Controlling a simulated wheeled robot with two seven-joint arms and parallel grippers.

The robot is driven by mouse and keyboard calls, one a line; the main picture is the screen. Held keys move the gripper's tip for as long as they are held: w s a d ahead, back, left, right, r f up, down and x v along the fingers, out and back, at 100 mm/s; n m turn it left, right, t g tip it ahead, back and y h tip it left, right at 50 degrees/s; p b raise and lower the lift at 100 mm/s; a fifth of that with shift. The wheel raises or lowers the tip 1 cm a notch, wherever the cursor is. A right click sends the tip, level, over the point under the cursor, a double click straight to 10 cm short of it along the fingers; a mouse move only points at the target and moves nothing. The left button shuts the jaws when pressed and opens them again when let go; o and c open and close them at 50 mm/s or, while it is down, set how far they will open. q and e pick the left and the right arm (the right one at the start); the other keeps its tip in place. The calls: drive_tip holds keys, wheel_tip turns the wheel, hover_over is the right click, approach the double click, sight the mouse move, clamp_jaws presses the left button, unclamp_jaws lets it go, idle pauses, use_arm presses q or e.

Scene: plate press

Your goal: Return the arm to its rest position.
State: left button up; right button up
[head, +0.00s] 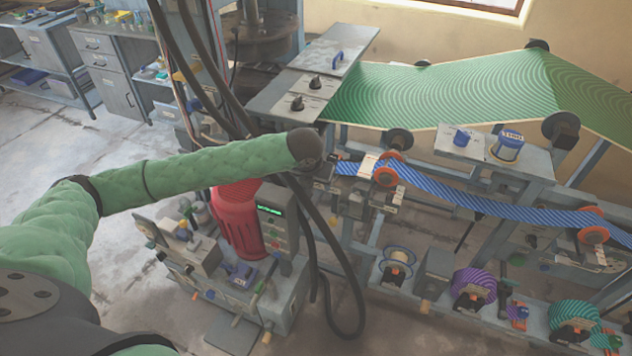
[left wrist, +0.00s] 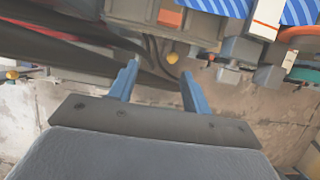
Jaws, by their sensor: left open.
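My left arm, in padded green covering (head: 215,170), reaches in from the left in the head view and ends in a dark wrist (head: 307,147) in front of the machine. The gripper itself is hidden behind the wrist there. In the left wrist view my left gripper (left wrist: 160,72) shows two blue fingers, spread apart with nothing between them. Dark cables and machine parts lie beyond the fingers. My right gripper is not in view.
Black hoses (head: 318,262) hang close to the wrist. A red motor (head: 236,220) and control box (head: 273,224) stand below it. A blue striped belt (head: 470,199) and green patterned sheet (head: 440,92) run off right. Open floor (head: 60,150) lies at left.

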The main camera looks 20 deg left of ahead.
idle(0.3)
use_arm(q)
drive_tip(key=s+d+f+n+h, duration=0.1)
drive_tip(key=s+d+f+n, duration=0.2)
drive_tip(key=s+d+n, duration=0.4)
drive_tip(key=s+d+f+n+h, duration=0.2)
drive_tip(key=s+d+f+n, duration=0.2)
drive_tip(key=s+d+n, duration=0.3)
drive_tip(key=s+a+f+n+y, duration=0.1)
drive_tip(key=s+a+f+n, duration=0.1)
drive_tip(key=s+a+n, duration=0.35)
drive_tip(key=s+a+f+n+y, duration=0.1)
drive_tip(key=s+a+f+n, duration=0.1)
drive_tip(key=s+n, duration=0.6)
drive_tip(key=s+a+f+n+y, duration=0.1)
drive_tip(key=s+a+f+n, duration=0.1)
drive_tip(key=s+a+n, duration=0.35)
drive_tip(key=d+f+n+g, duration=0.1)
drive_tip(key=d+f+g, duration=0.15)
drive_tip(key=f, duration=2.05)
drive_tip(key=s+f, duration=0.3)
drive_tip(key=f, duration=0.7)
drive_tip(key=s+d+f, duration=0.1)
drive_tip(key=s+f, duration=0.3)
drive_tip(key=f, duration=0.7)
drive_tip(key=shift+d+f, duration=0.25)
drive_tip(key=shift+f, duration=0.05)
